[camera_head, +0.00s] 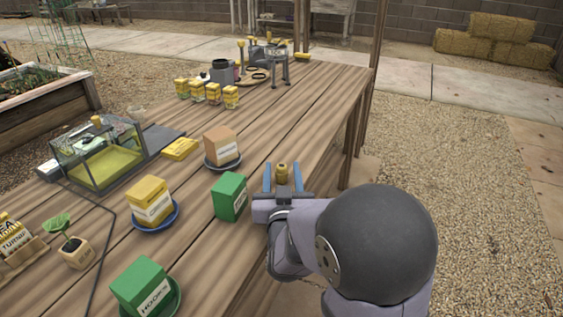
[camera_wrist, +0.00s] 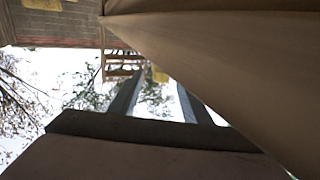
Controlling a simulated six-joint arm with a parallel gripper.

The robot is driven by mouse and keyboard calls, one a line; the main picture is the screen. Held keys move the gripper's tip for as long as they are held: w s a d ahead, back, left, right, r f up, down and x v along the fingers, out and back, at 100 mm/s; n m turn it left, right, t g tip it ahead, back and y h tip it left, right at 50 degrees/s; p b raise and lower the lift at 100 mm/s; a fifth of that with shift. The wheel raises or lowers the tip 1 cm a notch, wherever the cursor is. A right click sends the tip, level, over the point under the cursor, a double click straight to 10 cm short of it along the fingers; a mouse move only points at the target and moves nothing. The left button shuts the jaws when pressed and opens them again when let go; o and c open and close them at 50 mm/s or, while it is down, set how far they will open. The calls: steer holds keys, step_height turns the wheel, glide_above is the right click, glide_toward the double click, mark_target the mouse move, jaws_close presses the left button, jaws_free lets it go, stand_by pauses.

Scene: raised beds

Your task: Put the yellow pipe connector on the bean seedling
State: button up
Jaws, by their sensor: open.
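My gripper (camera_head: 283,178) is at the table's right edge, its two blue fingers apart. A small dull-yellow, knob-shaped piece (camera_head: 282,172) shows between the fingers; it looks like the yellow pipe connector, but I cannot tell whether it touches them. In the wrist view, both fingers of my gripper (camera_wrist: 157,100) show apart, with a small yellow patch between their ends that I cannot identify. A seedling with green leaves (camera_head: 57,223) grows from a tan block (camera_head: 75,252) at the lower left of the head view. Its label is too small to read surely.
A green box (camera_head: 231,196) stands just left of my gripper. A yellow box on a blue saucer (camera_head: 152,203), an orange box (camera_head: 221,146), a green hooks box (camera_head: 140,286) and a glass case (camera_head: 98,155) stand between it and the left side. A dark cable crosses the table.

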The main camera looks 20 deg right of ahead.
mark_target(282, 165)
steer(key=shift+r+p, duration=0.15)
steer(key=shift+p, duration=0.25)
steer(key=shift+w, duration=0.2)
steer(key=shift+p+x, duration=0.55)
steer(key=shift+x, duration=0.5)
jaws_close()
step_height(282, 165, up, 10)
steer(key=shift+f+p, duration=0.15)
steer(key=shift+p, duration=1.05)
